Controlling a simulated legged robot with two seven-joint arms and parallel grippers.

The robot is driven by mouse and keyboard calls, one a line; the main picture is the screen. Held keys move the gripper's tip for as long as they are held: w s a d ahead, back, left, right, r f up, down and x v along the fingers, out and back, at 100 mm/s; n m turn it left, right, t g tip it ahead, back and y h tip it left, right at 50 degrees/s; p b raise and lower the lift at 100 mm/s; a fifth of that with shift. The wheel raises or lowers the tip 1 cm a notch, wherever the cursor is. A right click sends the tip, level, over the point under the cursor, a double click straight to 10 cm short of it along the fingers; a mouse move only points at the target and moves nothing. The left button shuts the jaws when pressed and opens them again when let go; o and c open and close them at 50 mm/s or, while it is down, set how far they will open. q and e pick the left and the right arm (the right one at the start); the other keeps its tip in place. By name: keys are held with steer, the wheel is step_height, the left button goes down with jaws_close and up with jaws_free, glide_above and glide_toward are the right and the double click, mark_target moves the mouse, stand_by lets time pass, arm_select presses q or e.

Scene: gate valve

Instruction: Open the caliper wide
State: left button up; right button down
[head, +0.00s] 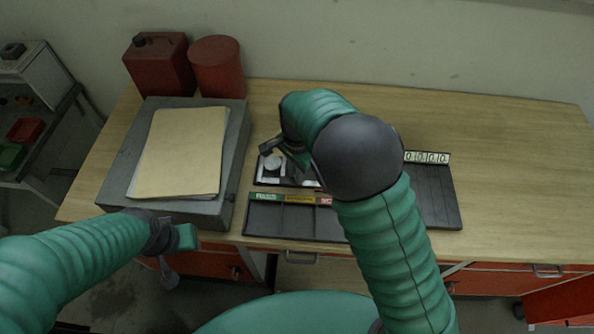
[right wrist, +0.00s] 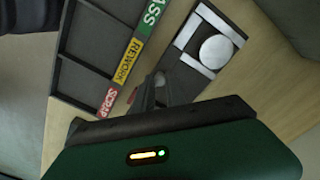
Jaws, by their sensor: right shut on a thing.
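The caliper (right wrist: 220,19) shows as pale metal bars on a dark mat, with a round silver disc (right wrist: 215,51) between them in the right wrist view. In the head view the disc (head: 272,163) and part of the pale metal show just left of my right arm. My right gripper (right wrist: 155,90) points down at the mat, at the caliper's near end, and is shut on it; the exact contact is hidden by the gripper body. My left gripper (head: 186,238) is at the bench's front edge, away from the caliper, and its fingers are unclear.
A sorting tray (head: 300,218) with PASS, REWORK and SCRAP labels lies in front of the mat. A dark tray (head: 437,195) with a number strip (head: 427,157) stands right of my right arm. A grey box (head: 230,160) with a folder (head: 180,150) is at left. The bench's right side is clear.

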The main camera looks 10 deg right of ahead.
steer(key=shift+w, duration=0.1)
stand_by(0.4)
steer(key=shift+d+r+p, duration=0.2)
steer(key=shift+d+p, duration=0.1)
steer(key=shift+d, duration=0.15)
steer(key=shift+s+d+f, duration=0.1)
steer(key=shift+s+d, duration=0.15)
steer(key=shift+d, duration=0.15)
steer(key=c, duration=1.4)
jaws_free()
steer(key=shift+d, duration=0.1)
steer(key=shift+o, duration=0.2)
steer(key=shift+f, duration=0.1)
step_height(320, 180, up, 17)
steer(key=shift+b, duration=0.4)
steer(key=shift+f, duration=0.15)
